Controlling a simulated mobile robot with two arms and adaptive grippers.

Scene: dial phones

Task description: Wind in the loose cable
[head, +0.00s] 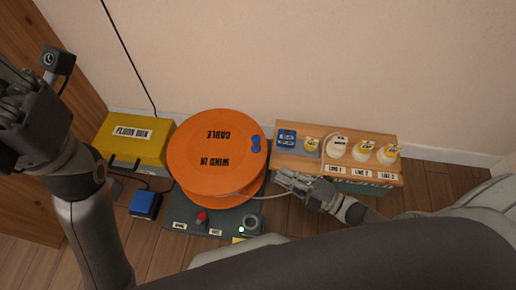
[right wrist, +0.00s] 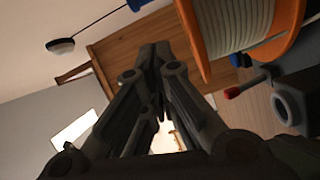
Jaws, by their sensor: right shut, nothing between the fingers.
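The orange cable reel (head: 212,180) lies flat-side up in the head view, marked "CABLE" and "WIND IN", with a blue crank knob (head: 256,145) on its right side. The pale loose cable (head: 262,196) runs from the reel's lower right toward my right gripper. My right gripper (head: 281,180) is shut and empty, just right of the reel. In the right wrist view its fingertips (right wrist: 155,52) meet, beside pale cable windings (right wrist: 228,25) and the orange flange (right wrist: 287,30). My left gripper (head: 22,105) is raised at the left, its fingers partly cut off.
The reel's dark base (head: 182,227) carries a red-topped lever (head: 202,217) and a grey ring (head: 251,222). A yellow box (head: 125,147) and blue block (head: 145,204) stand left. A wooden-topped unit (head: 308,167) with several round fittings stands right. The wall is close behind.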

